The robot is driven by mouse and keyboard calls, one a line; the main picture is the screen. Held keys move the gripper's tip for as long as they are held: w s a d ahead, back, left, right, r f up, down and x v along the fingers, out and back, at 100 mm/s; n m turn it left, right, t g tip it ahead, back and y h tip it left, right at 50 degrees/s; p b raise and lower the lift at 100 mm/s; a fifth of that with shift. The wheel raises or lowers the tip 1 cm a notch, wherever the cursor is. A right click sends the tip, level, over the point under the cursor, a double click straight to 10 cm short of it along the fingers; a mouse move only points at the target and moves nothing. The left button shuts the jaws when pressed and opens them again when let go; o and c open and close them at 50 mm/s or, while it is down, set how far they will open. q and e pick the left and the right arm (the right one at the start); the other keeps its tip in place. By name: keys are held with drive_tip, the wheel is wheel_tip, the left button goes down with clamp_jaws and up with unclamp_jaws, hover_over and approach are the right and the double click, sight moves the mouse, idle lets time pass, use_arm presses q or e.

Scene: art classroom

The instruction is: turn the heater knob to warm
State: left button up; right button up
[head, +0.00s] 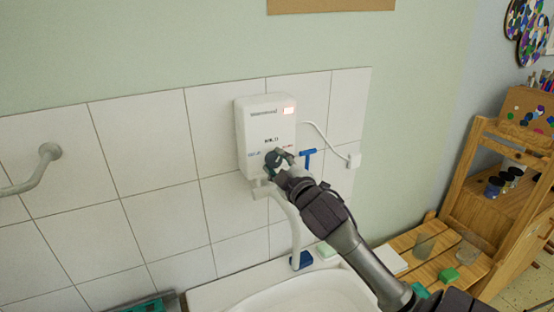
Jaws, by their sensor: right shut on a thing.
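The white water heater (266,122) hangs on the tiled wall above the sink. Blue lettering is at the left and red lettering at the right, above the knob. The dark knob (271,160) is on the lower front of the heater and is mostly hidden by my right gripper. My right gripper (279,158) is shut on the knob, its arm reaching up from the lower right. The knob's pointer direction cannot be made out. My left gripper is not in view.
A blue-handled tool or valve (308,157) is just right of the heater. A white sink (310,292) lies below, with a blue item (301,260) on its back edge. A wooden rack (500,190) with jars stands at right. A grab rail (35,180) is at left.

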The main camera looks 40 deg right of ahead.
drive_tip(key=m, duration=0.1)
drive_tip(key=m+p, duration=0.1)
drive_tip(key=m, duration=0.1)
drive_tip(key=shift+r+m, duration=0.2)
drive_tip(key=shift+m, duration=0.1)
drive_tip(key=shift+m+p, duration=0.55)
drive_tip(key=shift+m, duration=0.85)
drive_tip(key=o, duration=1.1)
drive_tip(key=shift+w+d+f, duration=0.1)
drive_tip(key=shift+f, duration=0.05)
drive_tip(key=shift+o, duration=0.2)
drive_tip(key=shift+s, duration=0.2)
drive_tip(key=v, duration=1.1)
drive_tip(key=shift+s, duration=0.3)
